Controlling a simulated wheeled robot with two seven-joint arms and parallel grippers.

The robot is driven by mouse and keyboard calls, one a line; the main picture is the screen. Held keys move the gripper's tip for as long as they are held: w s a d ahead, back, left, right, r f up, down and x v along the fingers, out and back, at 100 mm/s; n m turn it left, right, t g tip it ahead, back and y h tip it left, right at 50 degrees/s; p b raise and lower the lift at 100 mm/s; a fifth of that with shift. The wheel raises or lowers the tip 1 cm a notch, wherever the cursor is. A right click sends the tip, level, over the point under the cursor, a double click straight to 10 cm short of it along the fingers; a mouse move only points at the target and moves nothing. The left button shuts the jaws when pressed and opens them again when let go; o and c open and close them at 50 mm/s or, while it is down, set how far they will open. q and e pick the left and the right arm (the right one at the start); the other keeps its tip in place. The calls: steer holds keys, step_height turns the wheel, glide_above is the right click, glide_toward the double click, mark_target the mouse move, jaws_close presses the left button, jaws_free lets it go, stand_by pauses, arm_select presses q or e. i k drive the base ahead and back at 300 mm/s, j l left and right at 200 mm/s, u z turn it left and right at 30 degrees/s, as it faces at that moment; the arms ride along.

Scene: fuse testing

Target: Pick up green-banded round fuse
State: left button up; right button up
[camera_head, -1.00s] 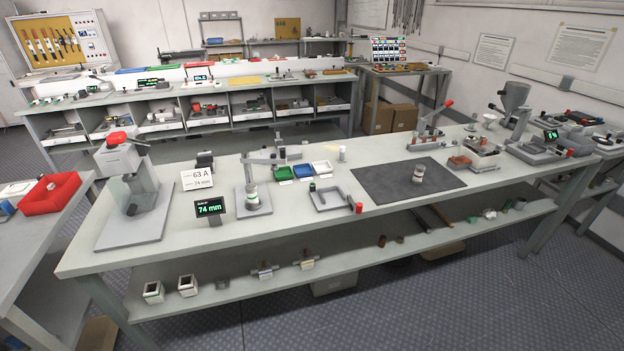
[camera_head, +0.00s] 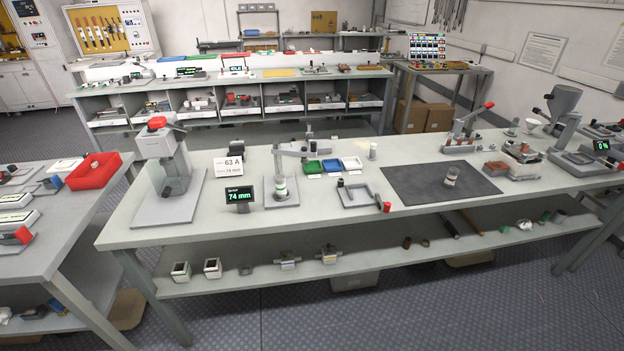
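No green band can be made out with certainty on any fuse at this size. A round, pale fuse-like cylinder (camera_head: 451,176) stands upright on the dark mat (camera_head: 412,192). Another pale cylinder (camera_head: 281,187) stands on the base of the grey measuring stand, beside a display (camera_head: 240,196) reading 74 mm. A white cylinder (camera_head: 373,151) stands on the bench behind the mat's left side. Neither of my grippers shows in the head view.
The long bench (camera_head: 340,221) has free room along its front edge. A red-topped press (camera_head: 163,155) stands at its left. Green (camera_head: 312,166) and blue (camera_head: 352,163) bins sit behind a grey tray (camera_head: 358,195). A red bin (camera_head: 94,171) is on the left table.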

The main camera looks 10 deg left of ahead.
mark_target(281, 190)
steer(key=i+l+u, duration=0.2)
steer(key=i+l, duration=0.2)
steer(key=l, duration=0.2)
steer(key=i+l+u, duration=0.1)
steer(key=l, duration=0.25)
steer(key=i+l, duration=0.3)
steer(key=i+l+u, duration=0.15)
steer(key=l, duration=0.25)
